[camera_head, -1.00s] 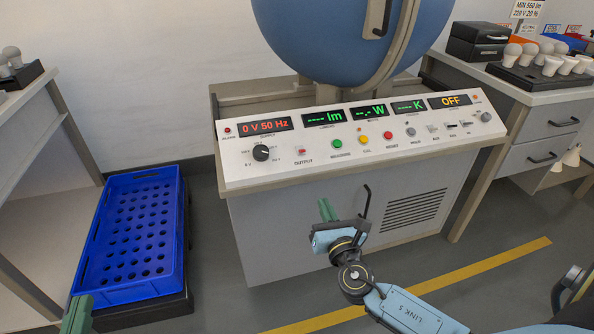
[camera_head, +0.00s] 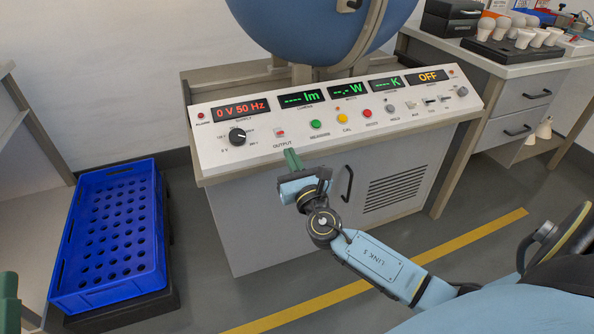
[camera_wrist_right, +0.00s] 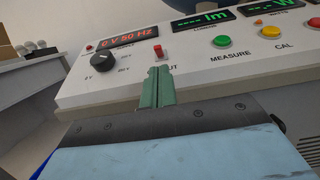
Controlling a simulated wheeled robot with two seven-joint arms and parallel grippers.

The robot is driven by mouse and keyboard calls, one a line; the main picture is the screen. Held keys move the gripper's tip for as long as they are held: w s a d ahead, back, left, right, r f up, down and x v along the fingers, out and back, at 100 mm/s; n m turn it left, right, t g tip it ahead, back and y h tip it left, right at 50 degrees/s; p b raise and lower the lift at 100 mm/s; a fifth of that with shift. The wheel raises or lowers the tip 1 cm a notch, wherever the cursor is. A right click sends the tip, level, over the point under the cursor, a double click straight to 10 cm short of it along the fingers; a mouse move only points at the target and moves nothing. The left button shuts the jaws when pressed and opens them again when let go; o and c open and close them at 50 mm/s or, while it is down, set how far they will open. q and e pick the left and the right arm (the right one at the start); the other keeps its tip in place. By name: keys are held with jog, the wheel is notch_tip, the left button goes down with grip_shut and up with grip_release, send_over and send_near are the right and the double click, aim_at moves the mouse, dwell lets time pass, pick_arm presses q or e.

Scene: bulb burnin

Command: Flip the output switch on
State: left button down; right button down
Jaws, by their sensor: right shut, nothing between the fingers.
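The output switch (camera_head: 280,132) is a small red rocker on the white sloping control panel (camera_head: 255,150), above the OUTPUT label and right of the black voltage knob (camera_head: 237,136). It also shows in the right wrist view (camera_wrist_right: 157,51). The supply display (camera_head: 241,110) reads 0 V 50 Hz. My right gripper (camera_head: 292,159) has its green fingers shut and empty, just below the switch at the panel's front edge. In the wrist view its fingertips (camera_wrist_right: 157,72) point at the switch, with a small gap showing. Only a green piece of my left gripper (camera_head: 8,300) shows at the left edge.
Green, yellow and red buttons (camera_head: 316,124) sit right of the switch. A blue sphere (camera_head: 310,25) stands behind the panel. A side table with bulbs (camera_head: 515,50) is at right.

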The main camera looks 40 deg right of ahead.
aim_at(286, 146)
pick_arm(q)
jog(key=shift+s+r+t+b, duration=0.3)
jog(key=shift+r+t, duration=0.2)
jog(key=shift+r, duration=0.05)
pick_arm(e)
jog(key=shift+x, duration=2.05)
pick_arm(q)
jog(key=shift+w+f, duration=0.1)
